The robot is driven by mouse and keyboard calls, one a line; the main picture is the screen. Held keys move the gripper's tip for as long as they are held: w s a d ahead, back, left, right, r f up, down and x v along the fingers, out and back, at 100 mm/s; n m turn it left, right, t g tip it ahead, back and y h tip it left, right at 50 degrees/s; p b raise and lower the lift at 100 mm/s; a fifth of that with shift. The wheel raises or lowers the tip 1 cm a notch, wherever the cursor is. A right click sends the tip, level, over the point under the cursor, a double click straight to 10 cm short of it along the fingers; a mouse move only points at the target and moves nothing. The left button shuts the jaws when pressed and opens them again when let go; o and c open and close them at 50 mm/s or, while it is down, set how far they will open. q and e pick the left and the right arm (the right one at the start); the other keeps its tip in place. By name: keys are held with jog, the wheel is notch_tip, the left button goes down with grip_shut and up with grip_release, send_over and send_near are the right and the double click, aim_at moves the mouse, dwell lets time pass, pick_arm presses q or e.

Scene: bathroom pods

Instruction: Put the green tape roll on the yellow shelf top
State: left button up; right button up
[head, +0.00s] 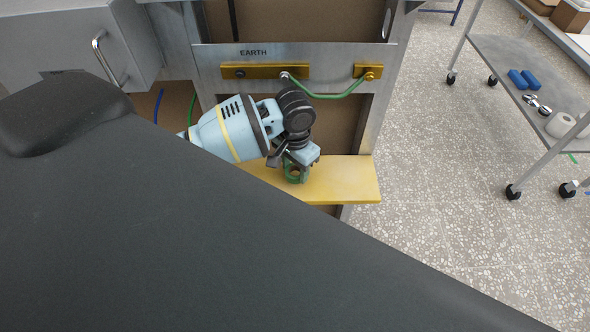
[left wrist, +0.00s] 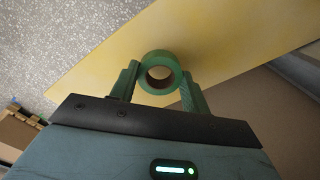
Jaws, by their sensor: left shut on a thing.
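The green tape roll (left wrist: 160,73) is between the two fingers of my left gripper (left wrist: 160,85) in the left wrist view. The fingers press on it from both sides. In the head view my left gripper (head: 294,172) is over the yellow shelf top (head: 345,181), and the green tape roll (head: 296,174) shows just below it. The roll is at or just above the shelf surface; I cannot tell whether it touches. The yellow shelf top (left wrist: 225,30) also fills much of the left wrist view behind the roll. My right gripper is not in view.
A metal frame labelled EARTH (head: 253,53) stands behind the shelf, with a green cable (head: 330,95) across it. A wheeled cart (head: 520,60) with blue items and white rolls stands at right. The speckled floor (head: 440,170) between is clear.

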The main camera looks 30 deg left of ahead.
aim_at(295, 171)
pick_arm(q)
jog(key=shift+f, duration=0.7)
jog(key=shift+f, duration=0.15)
jog(key=o, duration=0.9)
jog(key=shift+o, duration=0.2)
notch_tip(295, 171, up, 12)
